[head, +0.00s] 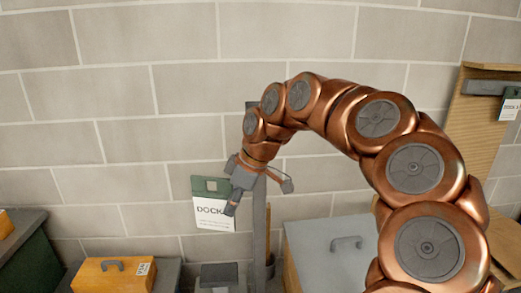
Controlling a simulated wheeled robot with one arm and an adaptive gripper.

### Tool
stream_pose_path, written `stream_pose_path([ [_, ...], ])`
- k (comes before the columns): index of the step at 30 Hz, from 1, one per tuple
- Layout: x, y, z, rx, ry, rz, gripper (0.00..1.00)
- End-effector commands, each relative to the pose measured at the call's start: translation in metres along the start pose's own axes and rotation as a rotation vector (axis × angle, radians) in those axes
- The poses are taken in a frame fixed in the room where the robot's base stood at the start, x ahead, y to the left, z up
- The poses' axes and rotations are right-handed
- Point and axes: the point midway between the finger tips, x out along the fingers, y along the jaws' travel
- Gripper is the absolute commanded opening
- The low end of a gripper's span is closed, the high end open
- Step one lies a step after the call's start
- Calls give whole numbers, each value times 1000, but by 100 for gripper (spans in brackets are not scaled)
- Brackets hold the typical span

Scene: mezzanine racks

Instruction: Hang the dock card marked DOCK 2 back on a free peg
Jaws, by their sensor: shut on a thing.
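A white dock card (210,217) with a green top shows left of centre in the head view. It hangs upright and reads "DOCK"; its number is hidden behind a gripper finger. My gripper (235,205) reaches down from the right and is shut on the card near its right edge. A wooden board (478,125) stands at the right edge, with a dark rail (483,88) across it. Another white card (510,108) hangs at the rail's right end; its number is too small to read surely. No free peg can be made out.
An orange case (100,277) with a handle sits at the lower left. A grey-topped box (325,238) with a handle stands at lower centre, partly behind my arm. A dark post (260,225) rises just behind my gripper. A block wall (120,120) fills the back.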

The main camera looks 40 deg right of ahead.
Motion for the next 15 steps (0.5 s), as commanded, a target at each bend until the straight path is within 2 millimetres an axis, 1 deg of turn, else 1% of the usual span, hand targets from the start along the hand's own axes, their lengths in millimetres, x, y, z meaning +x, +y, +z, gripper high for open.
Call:
stream_pose_path([
  [1, -19, -1, 14, -29, 9, -6, 0],
  [3, -40, -8, 35, -81, 7, -27, 0],
  [6, -63, -18, 62, -146, 5, -57, 0],
  [10, -83, -32, 89, -214, -1, -87, 0],
  [12, -90, -37, 98, -237, -1, -94, 0],
  [15, -94, -41, 106, -256, -4, -106, 0],
])
